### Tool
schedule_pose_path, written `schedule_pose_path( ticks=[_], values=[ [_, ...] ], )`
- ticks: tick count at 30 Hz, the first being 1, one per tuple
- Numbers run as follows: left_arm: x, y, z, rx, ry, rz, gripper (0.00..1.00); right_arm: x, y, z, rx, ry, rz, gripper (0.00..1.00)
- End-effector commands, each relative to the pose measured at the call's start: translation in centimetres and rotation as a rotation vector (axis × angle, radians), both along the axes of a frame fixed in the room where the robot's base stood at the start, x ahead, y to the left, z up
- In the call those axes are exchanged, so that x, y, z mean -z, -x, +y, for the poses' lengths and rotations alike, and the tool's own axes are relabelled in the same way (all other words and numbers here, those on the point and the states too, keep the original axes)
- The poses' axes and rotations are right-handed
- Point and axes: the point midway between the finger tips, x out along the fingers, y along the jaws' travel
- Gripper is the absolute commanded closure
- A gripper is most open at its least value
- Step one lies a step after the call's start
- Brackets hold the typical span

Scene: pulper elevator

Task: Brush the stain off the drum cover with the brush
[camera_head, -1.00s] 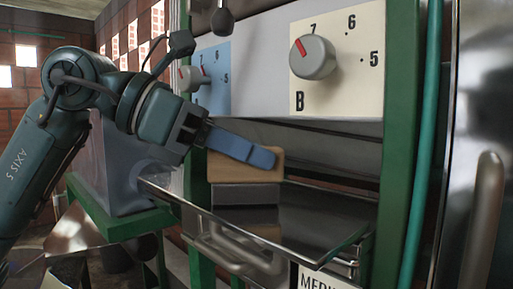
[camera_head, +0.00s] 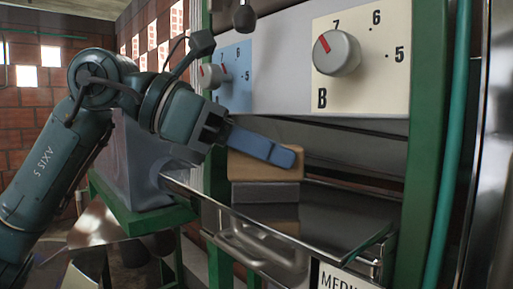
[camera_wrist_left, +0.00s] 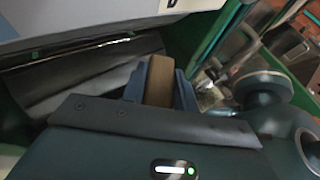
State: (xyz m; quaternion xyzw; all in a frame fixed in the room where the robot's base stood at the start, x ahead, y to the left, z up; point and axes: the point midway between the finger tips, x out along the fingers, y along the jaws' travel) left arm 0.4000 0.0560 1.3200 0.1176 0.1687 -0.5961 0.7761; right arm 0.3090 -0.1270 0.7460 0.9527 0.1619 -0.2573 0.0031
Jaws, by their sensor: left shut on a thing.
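My left gripper (camera_head: 284,155) has blue fingers and is shut on the brush, in front of the machine below its dial panel. The brush has a wooden block (camera_head: 265,165) and a grey bristle part (camera_head: 265,193) facing down. In the left wrist view the wooden block (camera_wrist_left: 159,82) sits between the blue fingers. A dark, smooth metal surface (camera_head: 345,155), seemingly the drum cover, lies behind and right of the brush. It also shows in the left wrist view (camera_wrist_left: 85,85). I cannot make out a stain or tell whether the bristles touch metal. My right gripper is out of view.
A shiny metal tray (camera_head: 345,225) juts out below the brush. A green post (camera_head: 433,150) and a green hose (camera_head: 455,140) stand to the right. The panel with a red-marked knob (camera_head: 336,53) is above. A grey housing (camera_head: 145,165) stands behind my left arm.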

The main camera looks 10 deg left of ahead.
Motion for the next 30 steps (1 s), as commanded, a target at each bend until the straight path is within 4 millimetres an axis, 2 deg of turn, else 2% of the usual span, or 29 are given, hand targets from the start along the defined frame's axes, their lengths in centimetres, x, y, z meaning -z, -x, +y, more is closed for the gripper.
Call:
schedule_pose_path(
  ticks=[6,30],
  values=[
    [0.5,0.5,-0.7,0.007,-0.012,0.008,0.89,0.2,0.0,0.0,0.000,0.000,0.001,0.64],
    [0.3,3.5,-4.5,0.009,-0.015,0.008,0.89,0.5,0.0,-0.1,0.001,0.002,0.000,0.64]
  ],
)
